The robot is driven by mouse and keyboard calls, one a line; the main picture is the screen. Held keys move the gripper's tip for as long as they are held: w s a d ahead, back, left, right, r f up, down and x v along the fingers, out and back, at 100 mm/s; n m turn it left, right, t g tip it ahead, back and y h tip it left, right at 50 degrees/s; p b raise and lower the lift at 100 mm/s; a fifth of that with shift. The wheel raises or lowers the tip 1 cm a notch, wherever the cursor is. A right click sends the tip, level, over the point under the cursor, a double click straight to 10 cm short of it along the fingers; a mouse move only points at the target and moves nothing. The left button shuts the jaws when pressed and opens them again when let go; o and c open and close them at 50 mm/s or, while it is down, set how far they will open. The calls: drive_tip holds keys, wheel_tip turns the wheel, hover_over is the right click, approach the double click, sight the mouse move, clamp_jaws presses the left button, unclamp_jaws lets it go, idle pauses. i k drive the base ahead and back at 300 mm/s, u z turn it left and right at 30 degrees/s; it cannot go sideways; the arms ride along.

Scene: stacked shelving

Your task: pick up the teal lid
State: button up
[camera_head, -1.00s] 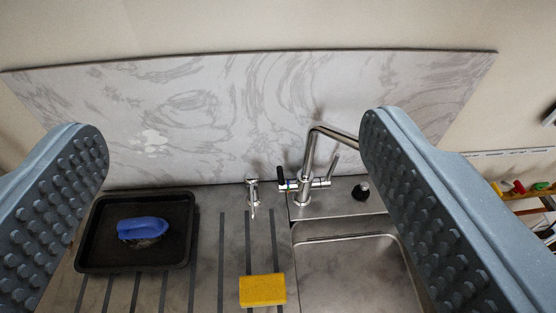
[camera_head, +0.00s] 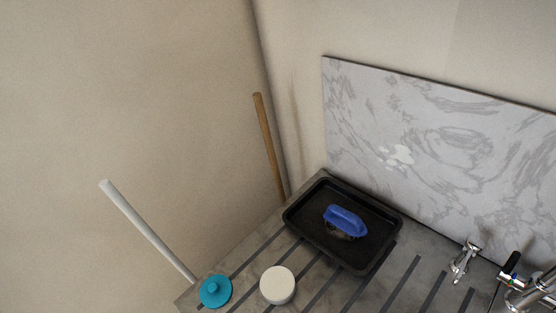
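The teal lid (camera_head: 215,291) is round with a small knob on top. It lies knob up on the grey ribbed counter (camera_head: 243,265), near the counter's left corner at the bottom of the view. A white round thing (camera_head: 278,285) sits just to its right, apart from it. My gripper does not show in the present view, so its opening and its place relative to the lid cannot be seen.
A black tray (camera_head: 295,219) holding a blue-handled brush (camera_head: 345,221) stands right of the lid. A white pole (camera_head: 148,232) and a wooden pole (camera_head: 267,145) lean beyond the counter's edge. A marbled panel (camera_head: 450,120) and metal taps (camera_head: 464,262) are at right.

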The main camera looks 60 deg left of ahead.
sight(217, 290)
drive_tip(key=k, duration=0.4)
drive_tip(key=u, duration=1.25)
drive_tip(key=k, duration=1.3)
drive_tip(key=z, duration=0.35)
drive_tip(key=i, duration=1)
drive_tip(key=u, duration=0.1)
